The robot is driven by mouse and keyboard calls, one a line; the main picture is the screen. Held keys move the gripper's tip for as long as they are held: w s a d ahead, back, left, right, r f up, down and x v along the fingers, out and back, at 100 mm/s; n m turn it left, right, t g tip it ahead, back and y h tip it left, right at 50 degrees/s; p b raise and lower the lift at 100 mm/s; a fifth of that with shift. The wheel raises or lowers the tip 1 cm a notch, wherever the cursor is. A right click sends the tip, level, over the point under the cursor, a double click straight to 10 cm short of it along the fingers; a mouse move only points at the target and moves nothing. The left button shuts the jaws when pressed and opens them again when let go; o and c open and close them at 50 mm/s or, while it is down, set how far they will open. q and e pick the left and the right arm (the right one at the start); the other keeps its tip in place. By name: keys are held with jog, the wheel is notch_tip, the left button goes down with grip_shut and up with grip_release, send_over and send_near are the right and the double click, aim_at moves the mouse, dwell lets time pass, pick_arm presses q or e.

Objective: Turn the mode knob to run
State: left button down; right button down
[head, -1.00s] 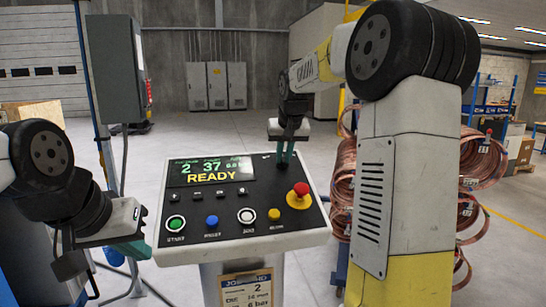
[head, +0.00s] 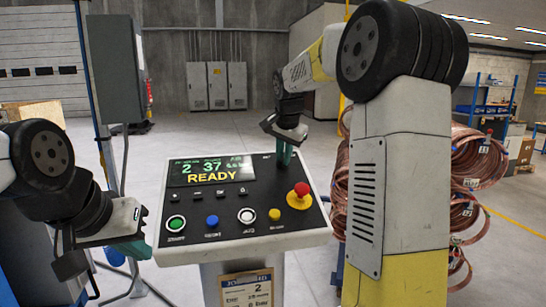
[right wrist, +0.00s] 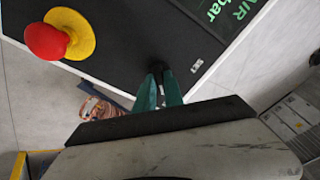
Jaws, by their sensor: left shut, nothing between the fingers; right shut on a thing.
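The control panel (head: 172,250) has a sloping black face with a lit screen (head: 210,171) reading "READY". My right gripper (head: 283,158) points down at the panel's upper right corner. In the right wrist view, its green fingers (right wrist: 160,92) are shut on a small dark knob (right wrist: 157,67), which they mostly cover. A "SET" label (right wrist: 197,66) shows beside it; I cannot read which mode the knob points to. My left gripper (head: 140,249) is shut and empty, low at the left, apart from the panel.
A red emergency stop button (head: 301,189) on a yellow base stands below my right gripper. Green, blue, white and yellow buttons line the panel's front, including a white one (head: 247,216). Copper coils (head: 472,180) stand behind my right arm.

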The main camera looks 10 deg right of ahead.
dwell(0.5)
jog(key=c, duration=1.4)
grip_release()
jog(key=shift+c, duration=0.2)
jog(key=v, duration=0.8)
jog(key=s+a+f+n+y, duration=0.1)
jog(key=s+f+n, duration=0.2)
jog(key=s, duration=0.6)
jog(key=s+a+f+n+y, duration=0.1)
jog(key=s+f+n, duration=0.2)
jog(key=s, duration=0.7)
jog(key=s+a+f+n, duration=0.2)
jog(key=s+f, duration=0.3)
jog(key=s, duration=0.5)
jog(key=shift+f+n+t+y, duration=0.3)
jog(key=shift+f+n+y, duration=0.1)
jog(key=shift+n, duration=0.3)
